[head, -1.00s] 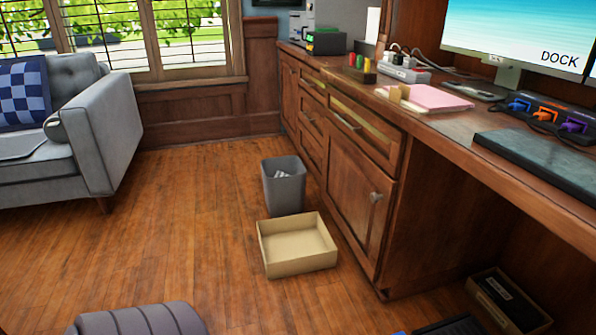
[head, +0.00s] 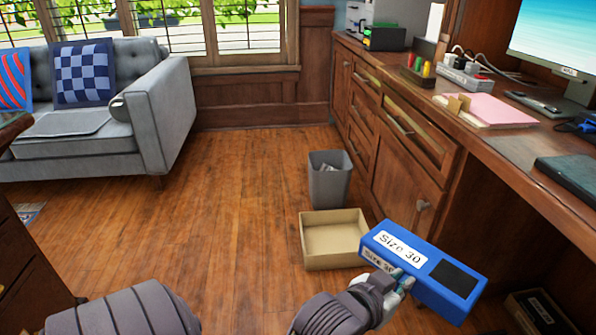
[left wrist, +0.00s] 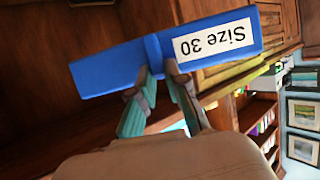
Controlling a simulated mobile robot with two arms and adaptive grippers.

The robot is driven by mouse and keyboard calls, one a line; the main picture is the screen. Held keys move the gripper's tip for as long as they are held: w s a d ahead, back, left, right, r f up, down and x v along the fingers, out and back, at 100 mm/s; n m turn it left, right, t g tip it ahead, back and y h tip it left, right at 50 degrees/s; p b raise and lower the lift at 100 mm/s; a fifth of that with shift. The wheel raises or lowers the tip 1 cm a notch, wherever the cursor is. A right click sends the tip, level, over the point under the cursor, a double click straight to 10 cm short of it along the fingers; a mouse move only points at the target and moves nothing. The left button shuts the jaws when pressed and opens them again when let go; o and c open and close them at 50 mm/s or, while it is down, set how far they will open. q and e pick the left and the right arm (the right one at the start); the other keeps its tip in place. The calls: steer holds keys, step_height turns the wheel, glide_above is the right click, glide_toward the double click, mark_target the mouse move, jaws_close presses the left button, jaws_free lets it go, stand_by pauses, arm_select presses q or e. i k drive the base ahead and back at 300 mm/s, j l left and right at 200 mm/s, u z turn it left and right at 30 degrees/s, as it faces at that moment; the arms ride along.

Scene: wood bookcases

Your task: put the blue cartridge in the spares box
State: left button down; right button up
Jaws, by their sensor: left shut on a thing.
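The blue cartridge (head: 425,268) is a long blue block with white "Size 30" labels and a black patch. My left gripper (head: 398,282) is shut on it and holds it in the air, tilted, near the desk's drawers in the head view. In the left wrist view the cartridge (left wrist: 115,68) lies across the fingertips of the gripper (left wrist: 160,78). An open, empty cardboard box (head: 318,263) stands on the floor, just left of and behind the cartridge in the picture. I see no label on it. My right gripper is not in view.
A grey waste bin (head: 328,187) with paper in it stands behind the cardboard box. A darker box (head: 535,312) is partly visible under the desk (head: 490,135) at lower right. A grey sofa (head: 150,100) is at the left. The wooden floor between is clear.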

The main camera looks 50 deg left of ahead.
mark_target(328, 247)
steer(key=i+j+u, duration=0.15)
steer(key=u, duration=0.25)
steer(key=i+j+u, duration=0.15)
steer(key=u, duration=0.25)
steer(key=i+u, duration=0.25)
steer(key=u, duration=0.2)
steer(key=i+j, duration=0.1)
steer(key=i, duration=0.7)
